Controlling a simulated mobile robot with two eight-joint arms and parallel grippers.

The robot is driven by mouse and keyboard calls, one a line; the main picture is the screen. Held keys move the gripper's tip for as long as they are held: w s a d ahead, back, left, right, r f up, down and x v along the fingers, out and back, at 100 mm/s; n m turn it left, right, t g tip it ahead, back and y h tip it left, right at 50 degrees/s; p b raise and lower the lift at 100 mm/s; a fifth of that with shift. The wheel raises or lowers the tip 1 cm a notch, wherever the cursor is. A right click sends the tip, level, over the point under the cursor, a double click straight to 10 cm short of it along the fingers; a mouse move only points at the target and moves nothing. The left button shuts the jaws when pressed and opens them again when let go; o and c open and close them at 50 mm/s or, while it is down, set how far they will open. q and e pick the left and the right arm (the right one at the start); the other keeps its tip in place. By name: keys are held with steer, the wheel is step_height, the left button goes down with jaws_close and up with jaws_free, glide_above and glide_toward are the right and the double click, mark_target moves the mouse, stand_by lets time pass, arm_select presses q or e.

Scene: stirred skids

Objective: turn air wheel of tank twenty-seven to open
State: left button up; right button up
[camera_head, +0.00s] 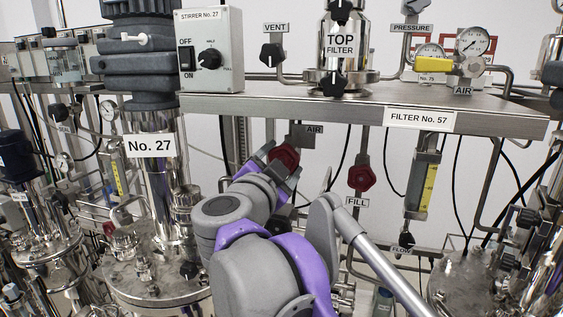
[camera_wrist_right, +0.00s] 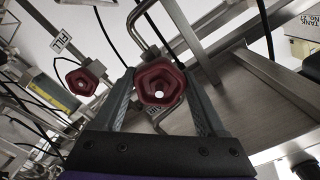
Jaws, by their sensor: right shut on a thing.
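The red air wheel (camera_head: 285,157) sits under the steel shelf, next to its AIR label (camera_head: 314,129). My right gripper (camera_head: 280,166) is at this wheel, coming from below. In the right wrist view, the wheel (camera_wrist_right: 161,88) lies between the two grey fingers, which are shut on its sides. The wheel's hub faces the camera; I cannot tell how far it is turned. Tank twenty-seven (camera_head: 146,265) stands at the left, with a "No. 27" plate (camera_head: 151,145) on its column. My left gripper is not in view.
A second red wheel, labelled FILL (camera_head: 361,177), hangs to the right; it also shows in the right wrist view (camera_wrist_right: 82,80). The steel shelf (camera_head: 285,106) runs above my gripper, carrying the top filter (camera_head: 341,45). A yellow flow gauge (camera_head: 427,185), pipes and black cables hang nearby.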

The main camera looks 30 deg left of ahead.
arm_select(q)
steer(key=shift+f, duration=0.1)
arm_select(e)
steer(key=shift+n, duration=1.2)
steer(key=o, duration=1.3)
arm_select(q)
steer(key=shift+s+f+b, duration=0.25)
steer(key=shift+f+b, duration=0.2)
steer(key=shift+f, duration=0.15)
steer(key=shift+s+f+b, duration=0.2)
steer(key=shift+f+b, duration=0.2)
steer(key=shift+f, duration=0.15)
arm_select(e)
steer(key=shift+v, duration=5.4)
